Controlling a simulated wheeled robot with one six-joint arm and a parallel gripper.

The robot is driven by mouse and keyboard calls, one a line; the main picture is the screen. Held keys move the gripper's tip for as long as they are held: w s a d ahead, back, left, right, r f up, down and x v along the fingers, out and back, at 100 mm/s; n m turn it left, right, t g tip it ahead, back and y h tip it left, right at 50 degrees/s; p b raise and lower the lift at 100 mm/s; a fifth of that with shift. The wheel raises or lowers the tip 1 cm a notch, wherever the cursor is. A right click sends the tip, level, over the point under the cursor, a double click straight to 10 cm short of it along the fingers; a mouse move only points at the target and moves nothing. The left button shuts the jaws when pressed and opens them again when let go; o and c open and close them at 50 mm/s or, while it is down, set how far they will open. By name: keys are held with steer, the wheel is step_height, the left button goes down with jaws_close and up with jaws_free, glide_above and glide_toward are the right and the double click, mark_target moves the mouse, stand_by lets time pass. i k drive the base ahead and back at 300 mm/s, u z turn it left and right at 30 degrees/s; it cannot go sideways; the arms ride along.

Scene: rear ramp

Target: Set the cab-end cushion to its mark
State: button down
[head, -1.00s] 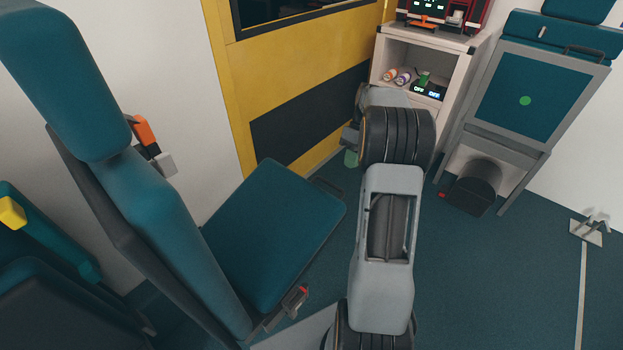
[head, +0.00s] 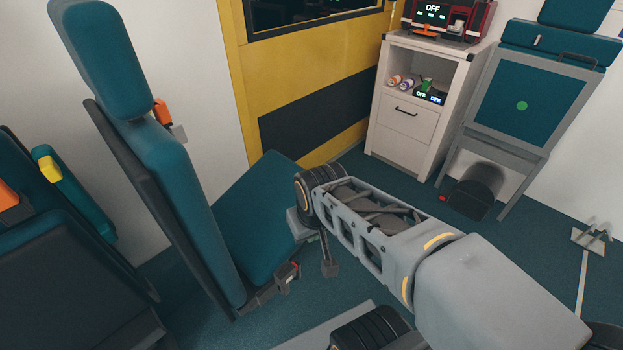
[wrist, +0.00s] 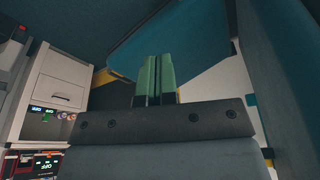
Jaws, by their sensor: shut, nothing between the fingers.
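A teal seat cushion (head: 258,215) projects from the tall teal backrest (head: 165,185) of the seat beside the yellow panel. Its right edge is partly hidden behind my arm. My gripper (head: 313,238) is mostly hidden by my wrist beside the cushion's right side. In the wrist view, my gripper's green fingers (wrist: 154,76) are closed together and hold nothing. Teal cushion surface (wrist: 180,38) lies just beyond them; contact cannot be told. A second seat at right is folded up, with a green dot on its teal panel (head: 540,92). I cannot tell whether this dot is the mark.
A white cabinet (head: 408,136) with small items stands at the back, a red device (head: 450,18) on top. More teal seating (head: 60,250) is at the left. A floor bracket (head: 590,238) is at right. The floor (head: 400,195) before the cabinet is clear.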

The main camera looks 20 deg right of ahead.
mark_target(250, 217)
steer(key=u, duration=0.05)
steer(key=k, duration=0.15)
steer(key=z, duration=1.6)
steer(key=i, duration=0.95)
steer(key=u, duration=2.5)
